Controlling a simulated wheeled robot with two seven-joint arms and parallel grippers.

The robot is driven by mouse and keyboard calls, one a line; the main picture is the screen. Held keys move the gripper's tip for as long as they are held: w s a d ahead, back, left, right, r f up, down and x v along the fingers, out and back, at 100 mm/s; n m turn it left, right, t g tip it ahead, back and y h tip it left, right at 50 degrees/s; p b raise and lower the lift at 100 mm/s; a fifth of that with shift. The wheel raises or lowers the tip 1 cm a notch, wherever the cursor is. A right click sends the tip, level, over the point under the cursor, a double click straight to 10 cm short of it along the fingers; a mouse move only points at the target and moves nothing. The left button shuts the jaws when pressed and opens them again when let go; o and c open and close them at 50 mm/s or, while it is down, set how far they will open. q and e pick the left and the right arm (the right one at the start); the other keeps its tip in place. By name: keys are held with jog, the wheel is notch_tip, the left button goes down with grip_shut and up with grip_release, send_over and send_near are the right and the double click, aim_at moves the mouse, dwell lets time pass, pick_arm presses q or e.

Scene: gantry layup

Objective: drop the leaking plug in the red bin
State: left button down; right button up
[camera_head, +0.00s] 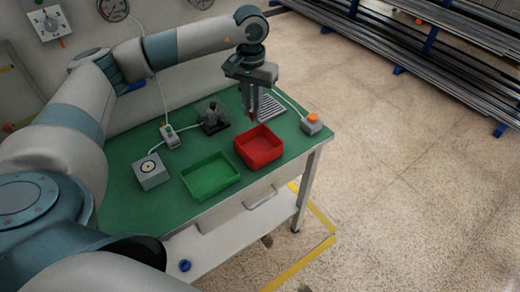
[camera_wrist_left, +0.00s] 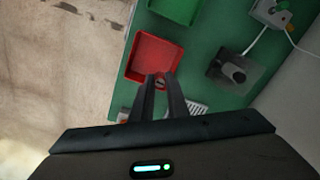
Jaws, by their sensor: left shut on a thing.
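The red bin (camera_head: 264,161) stands on the green-topped bench, near its front edge. It also shows in the left wrist view (camera_wrist_left: 131,66). My left gripper (camera_head: 253,119) points down above the back part of the red bin. In the left wrist view its fingertips (camera_wrist_left: 160,82) close on a small grey plug (camera_wrist_left: 160,83), seen over the bin's near end. The plug is mostly hidden between the fingers, and I cannot see any leak on it. My right gripper is not in view.
A green bin (camera_head: 205,193) stands left of the red one. Behind are a black fixture (camera_head: 213,121), a small white device (camera_head: 169,138) and a metal grille (camera_head: 269,108). A grey box with a round top port (camera_head: 151,179) is at left. An orange-button box (camera_head: 311,127) is at right.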

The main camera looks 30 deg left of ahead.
pick_arm(q)
notch_tip(320, 180, down, 3)
jog(key=shift+r+b, duration=0.1)
jog(key=shift+b, duration=0.2)
jog(key=shift+f, duration=0.75)
jog(key=c, duration=1.6)
grip_release()
jog(key=shift+c, duration=0.2)
jog(key=shift+r, duration=0.15)
